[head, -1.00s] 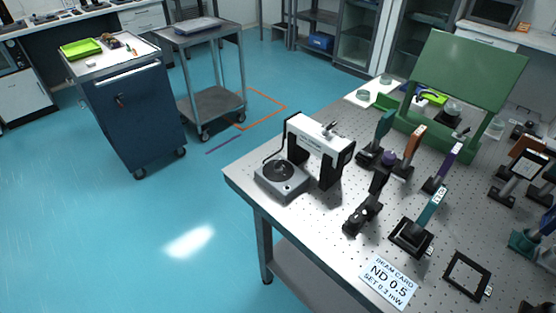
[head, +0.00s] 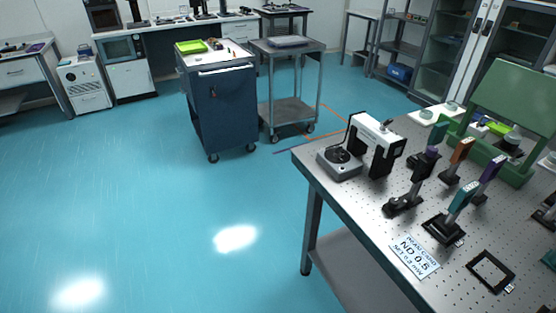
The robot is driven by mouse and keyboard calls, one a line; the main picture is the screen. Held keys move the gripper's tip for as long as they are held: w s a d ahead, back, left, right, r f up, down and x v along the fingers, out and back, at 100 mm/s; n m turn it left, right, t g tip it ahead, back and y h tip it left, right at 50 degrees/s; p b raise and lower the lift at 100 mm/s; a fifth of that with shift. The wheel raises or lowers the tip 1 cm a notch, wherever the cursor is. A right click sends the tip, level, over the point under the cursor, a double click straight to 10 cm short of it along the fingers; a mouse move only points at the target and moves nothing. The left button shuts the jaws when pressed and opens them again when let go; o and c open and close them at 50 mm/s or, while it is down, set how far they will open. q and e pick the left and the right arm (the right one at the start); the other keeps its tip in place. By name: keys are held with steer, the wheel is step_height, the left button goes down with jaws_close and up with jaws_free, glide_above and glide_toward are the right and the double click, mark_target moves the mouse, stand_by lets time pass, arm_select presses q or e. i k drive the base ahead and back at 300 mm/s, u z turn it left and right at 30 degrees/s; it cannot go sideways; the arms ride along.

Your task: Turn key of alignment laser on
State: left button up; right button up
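No laser with a key can be made out for certain in the head view. A white and black bridge-shaped device (head: 376,137) stands near the left corner of the perforated optical table (head: 350,206). A grey box with a round dark top (head: 340,163) sits beside it, with a black cable rising behind. No key is discernible on either at this size. A card reading "BEAM CARD ND 0.5 SET 0.2 mW" (head: 414,256) lies at the table's front edge. Neither of my grippers is in view.
Several post-mounted optics, including a teal-topped one (head: 462,197), and a flat black frame (head: 491,271) stand or lie on the table. A dark blue cart (head: 224,110) and a grey trolley (head: 290,110) stand at the back. The blue floor at left is clear.

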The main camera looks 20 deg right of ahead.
mark_target(339, 148)
steer(key=u, duration=0.1)
steer(key=k, duration=0.4)
steer(key=u, duration=0.6)
steer(key=i, duration=1.6)
steer(key=z, duration=1.65)
steer(key=i, duration=0.5)
steer(key=z, duration=0.5)
